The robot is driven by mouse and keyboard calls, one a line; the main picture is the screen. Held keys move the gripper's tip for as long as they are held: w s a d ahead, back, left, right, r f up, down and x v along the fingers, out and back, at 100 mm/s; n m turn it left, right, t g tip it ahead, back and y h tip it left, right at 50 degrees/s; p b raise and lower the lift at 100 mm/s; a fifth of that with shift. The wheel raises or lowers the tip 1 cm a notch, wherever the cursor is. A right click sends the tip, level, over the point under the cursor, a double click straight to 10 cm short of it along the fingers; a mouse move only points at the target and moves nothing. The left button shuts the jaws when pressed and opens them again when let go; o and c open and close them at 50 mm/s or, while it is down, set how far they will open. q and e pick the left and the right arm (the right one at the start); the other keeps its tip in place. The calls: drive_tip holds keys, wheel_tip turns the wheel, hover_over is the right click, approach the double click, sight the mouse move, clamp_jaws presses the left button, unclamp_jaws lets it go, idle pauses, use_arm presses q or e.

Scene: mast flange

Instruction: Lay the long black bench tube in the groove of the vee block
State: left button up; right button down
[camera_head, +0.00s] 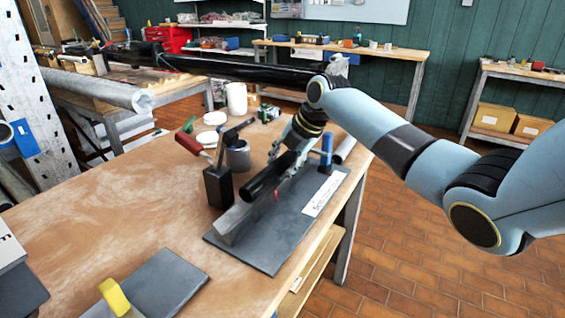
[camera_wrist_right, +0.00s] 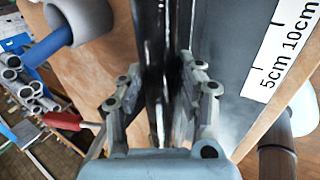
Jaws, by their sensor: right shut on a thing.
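The long black bench tube (camera_head: 264,183) is held by my right gripper (camera_head: 290,163), which is shut on it. The tube slopes from upper right to lower left, its near end over the grey vee block (camera_head: 233,226). The tube runs roughly along the block; I cannot tell whether it touches the groove. In the right wrist view the tube (camera_wrist_right: 153,45) passes between the two fingers of the right gripper (camera_wrist_right: 158,98). The gripper and tube hide much of the block. My left gripper is not in view.
The block stands on a dark grey plate (camera_head: 265,252) with a white scale strip (camera_head: 322,195). A black stand (camera_head: 218,187) is close at its left, near a red handle (camera_head: 188,143) and a grey cylinder (camera_head: 237,156). A blue-handled clamp (camera_head: 326,148) stands behind.

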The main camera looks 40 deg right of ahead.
drive_tip(key=shift+s+f, duration=0.45)
drive_tip(key=shift+f, duration=0.3)
drive_tip(key=c, duration=1.2)
unclamp_jaws()
drive_tip(key=shift+a, duration=0.1)
drive_tip(key=o, duration=0.5)
drive_tip(key=shift+w+f, duration=0.2)
drive_tip(key=shift+w, duration=0.15)
drive_tip(key=shift+r, duration=0.25)
drive_tip(key=shift+r, duration=0.2)
drive_tip(key=v, duration=1.1)
drive_tip(key=shift+s+r, duration=0.15)
drive_tip(key=shift+r, duration=0.1)
drive_tip(key=shift+f, duration=0.1)
